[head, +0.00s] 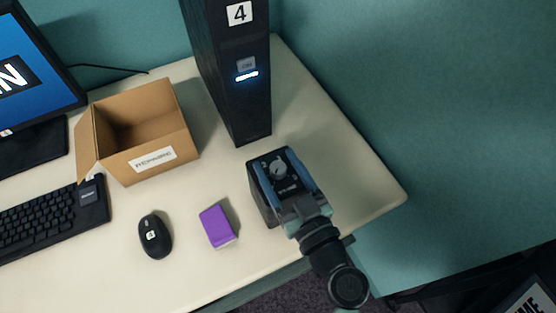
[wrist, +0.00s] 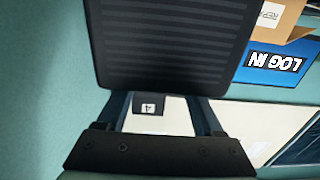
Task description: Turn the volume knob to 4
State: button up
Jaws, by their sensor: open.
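A dark box (head: 264,204) stands near the desk's front right edge, with a grey round knob (head: 279,169) showing on its upper face. Marks around the knob are too small to read, so its setting cannot be told. My gripper (head: 274,159) is over the box from the front right. Its two blue fingers are apart, one on each side of the knob. Contact cannot be told. In the wrist view my gripper (wrist: 158,98) shows open, with the finger ends hidden behind a large dark ribbed panel (wrist: 168,45), perhaps part of the box. The knob is not visible there.
A tall black tower (head: 238,100) labelled 4 stands just behind the box. A purple block (head: 217,226), a black mouse (head: 154,236), an open cardboard box (head: 178,120), a keyboard (head: 50,222) and a monitor (head: 40,65) are left. Bare desk (head: 345,165) lies right.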

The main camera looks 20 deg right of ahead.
jog(key=shift+w, duration=0.2)
grip_shut()
dwell(0.3)
